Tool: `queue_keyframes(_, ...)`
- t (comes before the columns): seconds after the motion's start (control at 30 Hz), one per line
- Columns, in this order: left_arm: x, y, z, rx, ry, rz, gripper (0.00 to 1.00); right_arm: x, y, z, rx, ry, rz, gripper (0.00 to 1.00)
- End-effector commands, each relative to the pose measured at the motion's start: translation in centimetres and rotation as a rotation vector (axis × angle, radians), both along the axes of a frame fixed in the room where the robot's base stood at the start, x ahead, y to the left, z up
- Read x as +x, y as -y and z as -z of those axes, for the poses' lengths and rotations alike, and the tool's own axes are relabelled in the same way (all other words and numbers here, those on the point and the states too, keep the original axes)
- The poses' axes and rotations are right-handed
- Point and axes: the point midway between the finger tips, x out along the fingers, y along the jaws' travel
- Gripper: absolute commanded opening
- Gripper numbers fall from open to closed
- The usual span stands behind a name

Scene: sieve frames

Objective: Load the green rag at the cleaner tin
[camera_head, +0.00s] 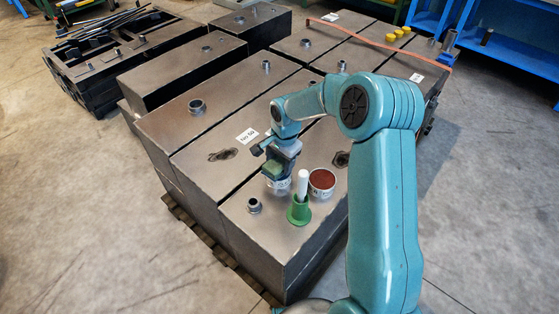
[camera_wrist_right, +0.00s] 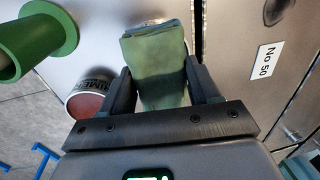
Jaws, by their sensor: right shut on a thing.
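My right gripper (camera_head: 275,163) is shut on the folded green rag (camera_head: 272,169), which also shows between its fingers in the wrist view (camera_wrist_right: 155,70). A tin with a pale label (camera_head: 278,187) is directly under the rag in the head view, probably the cleaner tin; its label is too small to read. The rag hides its top, so I cannot tell whether they touch. My left gripper is not in view.
A tin with a reddish-brown top (camera_head: 321,180) stands to the right. A green flanged holder (camera_head: 298,213) with a white stick (camera_head: 302,182) stands in front. A short metal fitting (camera_head: 254,206) is at left. All stand on dark metal blocks (camera_head: 235,205). Yellow caps (camera_head: 396,34) are farther back.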

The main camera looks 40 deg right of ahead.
Motion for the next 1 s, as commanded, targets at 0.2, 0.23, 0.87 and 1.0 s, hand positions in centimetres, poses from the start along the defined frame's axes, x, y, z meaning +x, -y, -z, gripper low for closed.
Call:
queue_keyframes(0.2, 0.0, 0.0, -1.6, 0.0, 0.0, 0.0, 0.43, 0.1, 0.0, -2.5, -0.001, 0.003, 0.0, 0.37)
queue_keyframes(0.23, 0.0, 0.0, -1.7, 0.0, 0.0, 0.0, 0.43, 0.1, 0.0, -2.8, -0.001, 0.003, 0.0, 0.37)
queue_keyframes(0.87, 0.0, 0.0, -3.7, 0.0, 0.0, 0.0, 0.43, 0.1, 0.0, -6.1, -0.002, 0.003, 0.0, 0.37)
queue_keyframes(1.0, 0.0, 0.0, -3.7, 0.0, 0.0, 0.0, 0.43, 0.1, 0.0, -6.1, -0.002, 0.003, 0.0, 0.37)
